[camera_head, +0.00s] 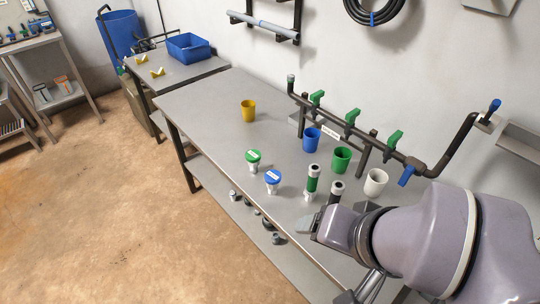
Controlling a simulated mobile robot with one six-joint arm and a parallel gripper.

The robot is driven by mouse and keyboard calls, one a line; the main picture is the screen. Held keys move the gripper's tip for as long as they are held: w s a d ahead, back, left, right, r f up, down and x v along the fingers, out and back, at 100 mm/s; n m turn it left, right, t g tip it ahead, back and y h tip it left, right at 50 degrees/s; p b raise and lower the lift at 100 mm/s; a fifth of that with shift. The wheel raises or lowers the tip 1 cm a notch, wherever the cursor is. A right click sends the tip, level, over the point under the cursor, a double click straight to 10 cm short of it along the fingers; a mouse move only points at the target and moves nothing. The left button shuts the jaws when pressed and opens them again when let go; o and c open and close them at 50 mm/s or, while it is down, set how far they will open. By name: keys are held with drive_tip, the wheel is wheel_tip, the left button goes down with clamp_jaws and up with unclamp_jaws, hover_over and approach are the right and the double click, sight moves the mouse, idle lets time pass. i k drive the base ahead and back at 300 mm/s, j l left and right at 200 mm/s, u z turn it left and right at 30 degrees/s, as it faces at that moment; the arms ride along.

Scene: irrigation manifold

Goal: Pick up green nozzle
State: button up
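A green-topped piece with a pale lower stem (253,157), which looks like the green nozzle, stands on the grey workbench (205,95) near its front edge. A similar blue-topped piece (273,177) stands just to its right. An upright cylinder with a green body and black-and-white top (312,180) stands farther right. My gripper (312,224) is at the lower right, low by the front of the bench, apart from and to the right of the green-topped piece. Its fingers are small and partly hidden, so I cannot tell whether it is open or shut.
Yellow (248,110), blue (311,139), green (341,159) and white (375,182) cups stand behind. A dark pipe manifold (360,142) with green valves runs along the wall. Another black-and-white-topped cylinder (337,189) is close to my gripper. The bench's left part is clear.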

sight(253, 156)
drive_tip(key=l+z, duration=0.15)
drive_tip(key=z, duration=0.25)
drive_tip(key=l+z, duration=0.15)
drive_tip(key=z, duration=0.25)
drive_tip(key=l+z, duration=0.1)
drive_tip(key=z, duration=0.35)
drive_tip(key=l+z, duration=0.15)
drive_tip(key=z, duration=0.25)
drive_tip(key=u, duration=2.35)
drive_tip(key=j, duration=0.35)
drive_tip(key=i+j+z, duration=0.1)
drive_tip(key=i+j, duration=1.1)
drive_tip(key=i+l, duration=0.35)
drive_tip(key=i, duration=0.05)
